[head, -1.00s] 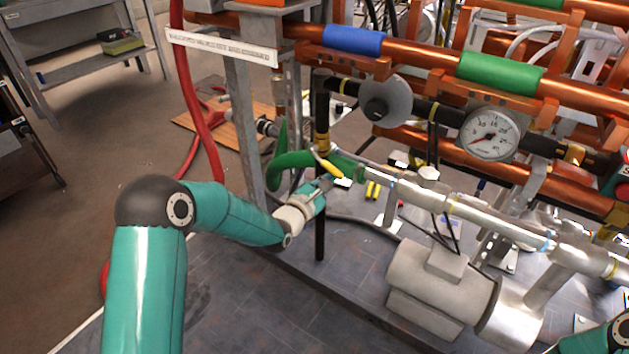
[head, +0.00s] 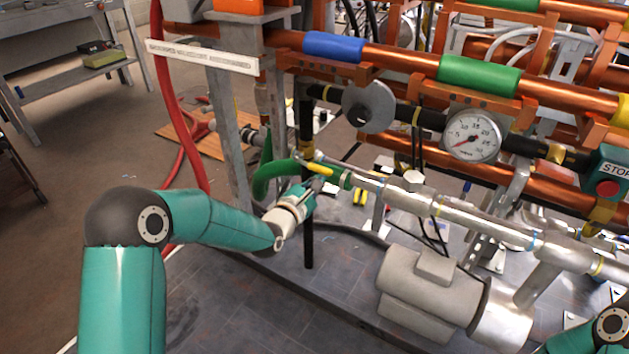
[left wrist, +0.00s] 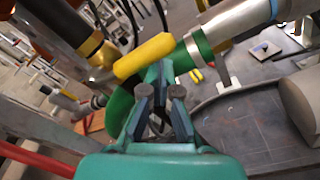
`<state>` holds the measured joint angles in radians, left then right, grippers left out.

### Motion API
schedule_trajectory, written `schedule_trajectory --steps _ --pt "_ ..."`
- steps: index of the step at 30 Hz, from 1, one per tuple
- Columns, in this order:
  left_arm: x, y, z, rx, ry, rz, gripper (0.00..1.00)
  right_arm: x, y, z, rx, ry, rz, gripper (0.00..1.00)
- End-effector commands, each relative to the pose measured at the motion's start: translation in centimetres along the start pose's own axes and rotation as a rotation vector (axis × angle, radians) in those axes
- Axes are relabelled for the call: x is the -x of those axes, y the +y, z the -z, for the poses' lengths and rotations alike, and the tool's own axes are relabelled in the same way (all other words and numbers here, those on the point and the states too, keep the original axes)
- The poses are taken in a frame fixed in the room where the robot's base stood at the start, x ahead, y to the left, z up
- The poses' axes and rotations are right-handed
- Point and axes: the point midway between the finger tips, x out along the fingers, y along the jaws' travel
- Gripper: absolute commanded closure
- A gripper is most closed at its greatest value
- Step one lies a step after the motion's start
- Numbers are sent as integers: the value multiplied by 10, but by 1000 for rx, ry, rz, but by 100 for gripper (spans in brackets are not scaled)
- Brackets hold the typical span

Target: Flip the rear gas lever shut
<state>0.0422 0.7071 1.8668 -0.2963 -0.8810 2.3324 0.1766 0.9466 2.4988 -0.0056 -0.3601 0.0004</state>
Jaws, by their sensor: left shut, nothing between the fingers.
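The yellow lever (head: 320,169) sits on the green valve piece (head: 338,178) at the left end of the silver pipe. It slants slightly down to the right in the head view and crosses just ahead of my fingertips in the left wrist view (left wrist: 144,56). My left gripper (head: 317,184) is shut and empty, close below the lever. In the left wrist view its fingertips (left wrist: 160,72) are beside the lever's lower right side; whether they touch it I cannot tell. My right gripper is out of view; only part of its arm shows at the lower right.
A grey motor (head: 425,290), the silver pipe (head: 460,212) and a gauge (head: 472,136) are to the right. Open floor lies left.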

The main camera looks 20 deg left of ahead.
Motion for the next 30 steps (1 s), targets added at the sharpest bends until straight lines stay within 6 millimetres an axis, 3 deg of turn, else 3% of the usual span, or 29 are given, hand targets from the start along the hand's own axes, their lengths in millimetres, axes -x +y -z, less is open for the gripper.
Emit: schedule_trajectory --steps 1,11,21,23,30 --pt "-1 3 -8 -7 -18 -7 100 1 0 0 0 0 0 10" --pt "-3 -1 -4 -8 -22 -8 100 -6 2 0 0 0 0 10" --pt "-13 -28 38 -1 -3 -1 100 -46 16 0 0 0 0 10" --pt "4 -20 29 0 -1 -1 100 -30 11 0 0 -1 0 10" --pt "52 -19 32 2 3 1 100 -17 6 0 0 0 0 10"
